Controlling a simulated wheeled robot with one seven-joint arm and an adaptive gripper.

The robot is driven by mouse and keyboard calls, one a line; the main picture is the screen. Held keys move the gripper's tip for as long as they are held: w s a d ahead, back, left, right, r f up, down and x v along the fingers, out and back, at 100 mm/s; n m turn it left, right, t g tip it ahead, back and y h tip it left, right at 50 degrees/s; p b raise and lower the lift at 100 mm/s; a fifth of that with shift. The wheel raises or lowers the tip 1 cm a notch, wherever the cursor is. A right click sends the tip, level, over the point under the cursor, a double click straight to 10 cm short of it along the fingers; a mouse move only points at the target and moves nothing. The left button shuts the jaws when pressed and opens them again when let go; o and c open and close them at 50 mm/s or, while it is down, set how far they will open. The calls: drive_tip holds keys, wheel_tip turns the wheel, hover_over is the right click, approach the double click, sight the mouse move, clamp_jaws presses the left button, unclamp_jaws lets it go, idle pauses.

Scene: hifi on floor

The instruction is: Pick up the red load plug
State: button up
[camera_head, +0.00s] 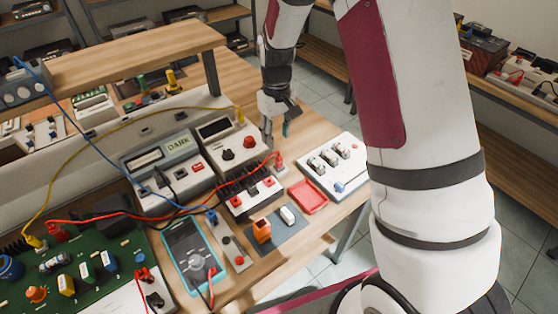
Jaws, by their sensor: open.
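A red plug (279,160), which looks like the red load plug, sits upright at the right end of a red cable.
A red tray (308,196) and a white switch panel (333,165) lie right of the plug. A blue multimeter (192,255), a grey mat (276,232) and a green circuit board (85,268) are nearer. A raised wooden shelf (130,55) stands at back left.

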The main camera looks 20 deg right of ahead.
sight(279, 158)
wheel_tip(279, 158, down, 5)
drive_tip(key=shift+r, duration=0.15)
drive_tip(key=f, duration=0.1)
drive_tip(key=f+p, duration=0.1)
drive_tip(key=f, duration=0.2)
drive_tip(key=shift+s+d+f, duration=0.15)
drive_tip(key=shift+s+d, duration=0.05)
drive_tip(key=shift+s, duration=0.1)
drive_tip(key=shift+f+p, duration=0.3)
drive_tip(key=shift+f, duration=0.25)
clamp_jaws()
